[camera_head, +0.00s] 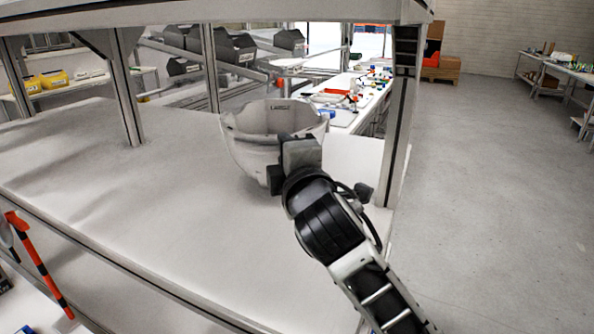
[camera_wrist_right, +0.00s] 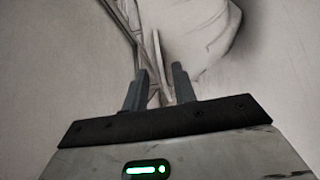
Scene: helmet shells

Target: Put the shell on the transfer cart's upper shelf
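The helmet shell (camera_head: 245,140) is a pale, bowl-like piece with its open side up. It sits on a broad white surface (camera_head: 120,215) inside a metal frame in the head view. My right gripper (camera_head: 289,143) is at the shell's near right side and hides part of its wall. In the right wrist view its two fingers (camera_wrist_right: 160,78) stand apart, and the shell (camera_wrist_right: 205,40) shows beyond the right finger. I cannot tell whether a finger touches it. My left gripper is not in view. I cannot tell which surface is the transfer cart's upper shelf.
An upper board (camera_head: 190,14) spans above the white surface. Metal posts (camera_head: 397,130) stand at its right and left. Dark bins (camera_head: 232,48) sit on a rack behind, beside a long table (camera_head: 372,97) with small items. The floor (camera_head: 490,190) at the right is clear.

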